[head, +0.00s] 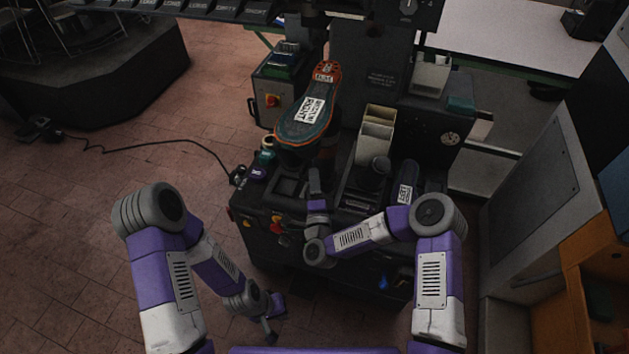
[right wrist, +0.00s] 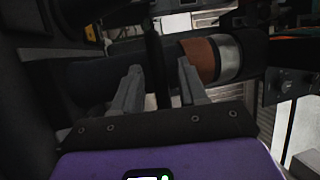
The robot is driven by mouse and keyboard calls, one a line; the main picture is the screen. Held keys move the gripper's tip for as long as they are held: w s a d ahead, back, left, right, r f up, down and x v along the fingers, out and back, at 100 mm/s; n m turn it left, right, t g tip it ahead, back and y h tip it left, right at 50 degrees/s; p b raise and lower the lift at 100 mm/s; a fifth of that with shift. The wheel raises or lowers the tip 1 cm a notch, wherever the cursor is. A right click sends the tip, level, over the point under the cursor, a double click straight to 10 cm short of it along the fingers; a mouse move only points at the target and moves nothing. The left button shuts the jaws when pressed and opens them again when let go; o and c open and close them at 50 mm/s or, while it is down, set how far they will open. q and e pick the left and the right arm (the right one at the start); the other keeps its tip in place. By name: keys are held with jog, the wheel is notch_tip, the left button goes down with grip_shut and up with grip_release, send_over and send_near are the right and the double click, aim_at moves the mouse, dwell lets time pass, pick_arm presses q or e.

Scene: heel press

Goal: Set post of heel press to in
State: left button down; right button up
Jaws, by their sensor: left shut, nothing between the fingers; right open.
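The heel press (head: 345,55) is a dark machine at the middle of the head view. A green and orange shoe form (head: 318,95) with white labels sits on its front. The post under this form is mostly hidden, and I cannot tell its setting. My right gripper (head: 315,174) is open just below the form's near end. In the right wrist view the open fingers (right wrist: 160,78) point at a dark horizontal cylinder (right wrist: 90,75) with copper and silver bands. A thin dark upright bar (right wrist: 154,55) shows between them; contact is unclear. My left gripper (head: 271,336) is shut and empty, low over the floor.
Cream bins (head: 377,130) and a dark labelled cylinder (head: 406,182) stand to the right of my right gripper. A box with a red knob (head: 271,101) is at the left. An orange cabinet (head: 585,250) bounds the right side. Tiled floor (head: 70,250) is open at left, crossed by a cable.

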jog(key=shift+w, duration=0.3)
grip_shut()
